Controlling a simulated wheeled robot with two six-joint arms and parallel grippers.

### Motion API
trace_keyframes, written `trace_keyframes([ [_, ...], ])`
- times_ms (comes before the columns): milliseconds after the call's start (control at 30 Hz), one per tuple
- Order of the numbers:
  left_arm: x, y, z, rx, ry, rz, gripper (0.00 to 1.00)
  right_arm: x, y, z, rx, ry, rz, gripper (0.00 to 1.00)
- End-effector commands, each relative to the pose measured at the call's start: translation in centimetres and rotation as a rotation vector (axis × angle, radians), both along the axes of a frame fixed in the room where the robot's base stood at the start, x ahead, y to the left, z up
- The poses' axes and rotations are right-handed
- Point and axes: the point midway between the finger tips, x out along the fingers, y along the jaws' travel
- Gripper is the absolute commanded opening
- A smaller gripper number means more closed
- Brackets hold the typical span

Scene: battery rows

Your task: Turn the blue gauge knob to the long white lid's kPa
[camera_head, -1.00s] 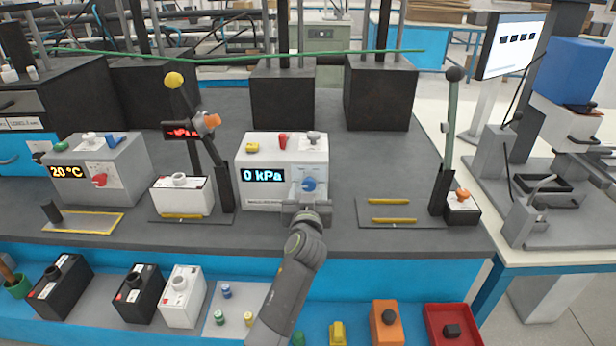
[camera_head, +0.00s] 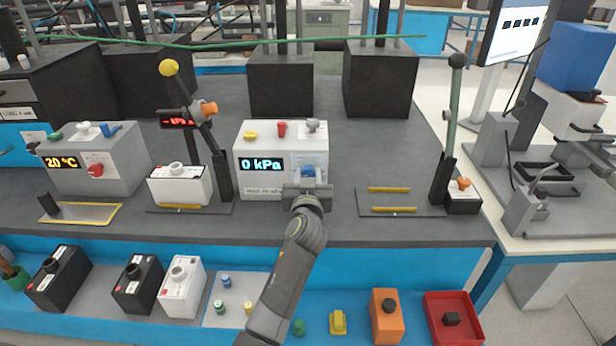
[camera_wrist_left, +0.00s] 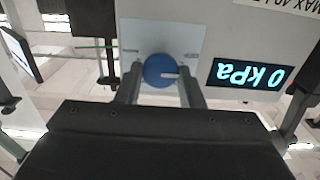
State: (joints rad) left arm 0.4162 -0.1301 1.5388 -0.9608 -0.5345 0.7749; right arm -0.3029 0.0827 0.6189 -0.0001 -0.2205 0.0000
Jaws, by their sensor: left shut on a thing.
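The blue gauge knob (camera_head: 309,172) is on the front of a white gauge box (camera_head: 264,188), right of its display (camera_head: 262,164), which reads 0 kPa. In the left wrist view the knob (camera_wrist_left: 160,70) has a pale pointer line, and the display (camera_wrist_left: 248,74) appears upside down. My left gripper (camera_head: 308,184) is at the knob, its two fingers (camera_wrist_left: 160,88) on either side, shut on it. A white battery (camera_head: 181,187) stands in the left lever stand and another white battery (camera_head: 182,288) stands in front. I cannot tell which thing is the long white lid. My right gripper is not in view.
A grey box (camera_head: 97,165) reading 20 °C stands at the left. Yellow, red and grey knobs top the gauge box. A lever stand (camera_head: 446,185) stands at the right, beside dark plates with yellow bars. A red tray (camera_head: 453,335) and an orange block (camera_head: 387,325) are in front.

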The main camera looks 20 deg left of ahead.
Motion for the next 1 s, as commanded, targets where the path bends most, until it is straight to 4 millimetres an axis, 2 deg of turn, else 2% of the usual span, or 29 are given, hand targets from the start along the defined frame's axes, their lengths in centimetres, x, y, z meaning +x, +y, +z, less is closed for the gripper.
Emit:
trace_keyframes([
  [367,0.1,-0.1,0.0,0.150,0.042,-0.002,0.12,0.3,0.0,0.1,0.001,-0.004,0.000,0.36],
  [1000,0.1,-0.2,0.0,0.721,0.209,-0.002,0.12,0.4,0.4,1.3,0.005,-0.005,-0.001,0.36],
])
